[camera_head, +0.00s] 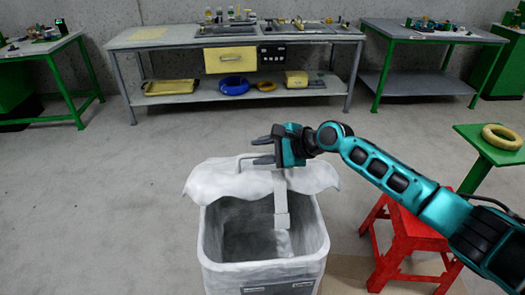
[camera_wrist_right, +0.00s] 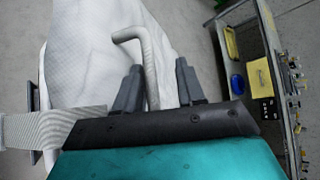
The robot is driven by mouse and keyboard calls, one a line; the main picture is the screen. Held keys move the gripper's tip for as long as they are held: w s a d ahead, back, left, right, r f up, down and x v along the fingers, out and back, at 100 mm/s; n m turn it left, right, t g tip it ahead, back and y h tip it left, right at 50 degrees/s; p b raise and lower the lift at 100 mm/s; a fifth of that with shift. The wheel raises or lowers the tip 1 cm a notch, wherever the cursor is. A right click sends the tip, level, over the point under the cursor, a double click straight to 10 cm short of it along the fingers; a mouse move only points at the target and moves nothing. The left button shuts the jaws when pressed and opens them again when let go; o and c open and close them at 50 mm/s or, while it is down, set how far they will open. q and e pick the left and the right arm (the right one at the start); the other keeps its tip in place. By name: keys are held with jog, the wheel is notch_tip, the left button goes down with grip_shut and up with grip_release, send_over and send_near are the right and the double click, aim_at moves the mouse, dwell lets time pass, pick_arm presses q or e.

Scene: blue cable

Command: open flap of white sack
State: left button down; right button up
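The white sack (camera_head: 315,240) stands upright in front of me in the head view, its mouth open and its grey inside showing. Its white flap (camera_head: 218,181) lies spread at the far rim, and it fills the left of the right wrist view (camera_wrist_right: 90,50). A pale bent handle (camera_wrist_right: 150,62) rises from the flap. My right gripper (camera_head: 262,150) is above the flap with its fingers apart. In the right wrist view the handle lies between the fingers, closer to the left one; contact is unclear. My left gripper is not in view.
A pale strap (camera_head: 281,200) hangs below my right gripper at the sack's mouth. A red stool (camera_head: 405,235) stands right of the sack, under my right arm. A green stand with a yellow ring (camera_head: 502,136) is farther right. A workbench (camera_head: 175,38) is behind; floor at left is clear.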

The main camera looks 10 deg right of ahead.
jog(key=shift+d+r, duration=0.1)
jog(key=p+v, duration=0.1)
jog(key=v, duration=1.1)
jog(key=shift+s+d+r+p, duration=0.15)
jog(key=shift+s+d+p, duration=0.1)
jog(key=shift+p, duration=0.05)
